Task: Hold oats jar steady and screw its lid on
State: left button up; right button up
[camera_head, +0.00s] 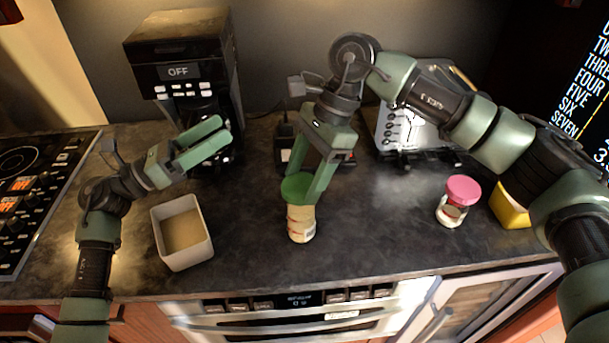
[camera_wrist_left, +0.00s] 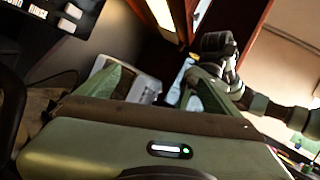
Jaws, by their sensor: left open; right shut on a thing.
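The oats jar (camera_head: 301,224), cream-coloured with a label, stands upright on the dark counter near its front edge. A green lid (camera_head: 296,188) is at the jar's top; whether it is threaded cannot be told. My right gripper (camera_head: 308,188) points down from above and is shut on the lid, its fingers covering part of it. My left gripper (camera_head: 223,132) is open and empty, up and to the left of the jar, in front of the coffee maker. Its two green fingers also show apart in the left wrist view (camera_wrist_left: 160,80), where the jar is not seen.
A beige open box (camera_head: 206,240) stands left of the jar. A pink-lidded jar (camera_head: 452,211) and a yellow container (camera_head: 508,207) stand at right. The coffee maker (camera_head: 180,55) and toaster (camera_head: 383,125) are behind. A stove (camera_head: 35,190) is at far left. Counter around the jar is clear.

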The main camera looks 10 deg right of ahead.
pick_arm(q)
jog(key=s+d+f+m+g, duration=0.2)
jog(key=s+d+m+g, duration=0.3)
jog(key=d+g, duration=0.15)
jog(key=m+g+y, duration=0.2)
jog(key=m+y, duration=0.1)
jog(key=y, duration=0.4)
send_near(296, 222)
jog(key=f, duration=0.1)
jog(key=w+f, duration=0.2)
jog(key=shift+w+d+f, duration=0.2)
jog(key=shift+w+d, duration=0.05)
jog(key=shift+d, duration=0.05)
jog(key=x, duration=0.9)
jog(key=shift+d+f, duration=0.3)
jog(key=shift+f, duration=0.05)
jog(key=c, duration=1.3)
jog(key=shift+c, duration=0.2)
